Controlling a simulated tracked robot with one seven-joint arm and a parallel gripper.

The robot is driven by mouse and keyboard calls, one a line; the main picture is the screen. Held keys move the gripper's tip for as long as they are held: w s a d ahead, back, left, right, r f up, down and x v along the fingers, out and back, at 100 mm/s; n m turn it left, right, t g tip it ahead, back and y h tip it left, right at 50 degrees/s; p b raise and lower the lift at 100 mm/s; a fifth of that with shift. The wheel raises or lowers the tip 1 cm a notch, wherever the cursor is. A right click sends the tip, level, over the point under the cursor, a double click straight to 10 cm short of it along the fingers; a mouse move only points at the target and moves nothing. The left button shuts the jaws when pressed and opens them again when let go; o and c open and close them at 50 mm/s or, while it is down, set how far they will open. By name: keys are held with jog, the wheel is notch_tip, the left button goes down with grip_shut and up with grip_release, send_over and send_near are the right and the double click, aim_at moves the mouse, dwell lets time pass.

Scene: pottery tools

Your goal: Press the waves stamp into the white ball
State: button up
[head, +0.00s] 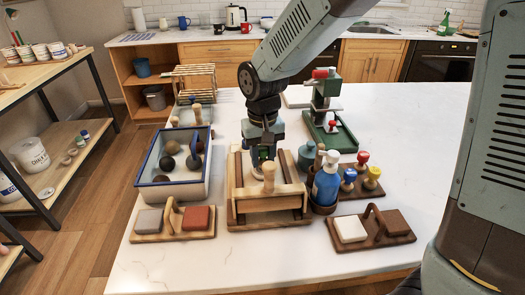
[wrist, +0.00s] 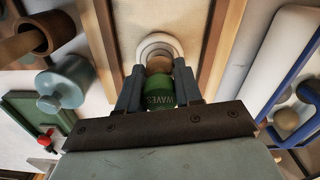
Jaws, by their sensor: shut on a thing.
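My gripper (head: 264,155) is low over the wooden board with side rails (head: 235,207). In the wrist view my gripper (wrist: 160,98) is shut on the green waves stamp (wrist: 159,92), whose lettering reads WAVES. The stamp's wooden part (wrist: 158,64) points away from the fingers, toward a white round piece, the white ball (wrist: 146,44), lying on the board between the rails. The wooden part overlaps the white piece in this view; I cannot tell whether they touch. In the head view the stamp and the white piece are mostly hidden by my gripper.
A blue-rimmed tray (head: 172,194) with several balls stands left of the board. A blue bottle (head: 326,180), stamps with red (head: 363,158), blue and yellow knobs, and a green press (head: 325,120) stand right. Block holders (head: 173,223) (head: 371,229) lie in front. The worktop's right rear is clear.

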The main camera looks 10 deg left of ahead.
aim_at(263, 148)
jog(key=shift+f, duration=0.6)
dwell(1.4)
jog(key=shift+r, duration=3.05)
